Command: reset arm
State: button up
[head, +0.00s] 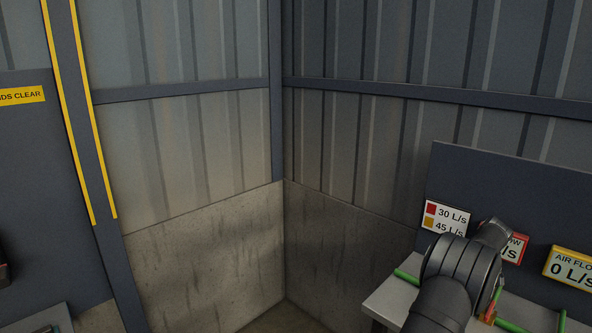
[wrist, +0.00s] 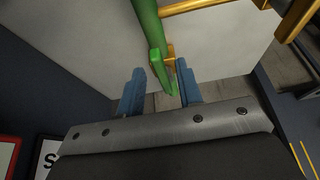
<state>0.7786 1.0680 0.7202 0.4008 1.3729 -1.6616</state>
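In the wrist view my gripper (wrist: 160,67) has two blue fingers standing apart, with nothing pinched between them. A green bar with a flat green end (wrist: 156,65) shows between and beyond the fingertips, with gaps to both fingers. I cannot tell how far beyond the fingertips it lies. In the head view my dark arm fills the lower right, over a pale bench, and I cannot make out the fingers there.
The pale bench (head: 395,298) carries green pipes (head: 406,275) at the lower right. Behind it stand a legend sign (head: 446,217) and a yellow-edged air flow sign (head: 570,267) reading 0 L/s. Yellow pipes (wrist: 205,6) cross the wrist view's top. Concrete and ribbed walls meet in a corner.

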jog(key=v, duration=1.8)
jog(key=x, duration=1.8)
jog(key=shift+a+f, duration=0.1)
jog(key=shift+f, duration=0.1)
jog(key=shift+s+r+m, duration=0.1)
jog(key=shift+r+m, duration=0.1)
jog(key=shift+m, duration=0.2)
jog(key=shift+s+a+m+h, duration=0.2)
jog(key=shift+m+h, duration=0.1)
jog(key=shift+s+a+m+t, duration=0.1)
jog(key=shift+a+m+t, duration=0.15)
jog(key=shift+m, duration=0.45)
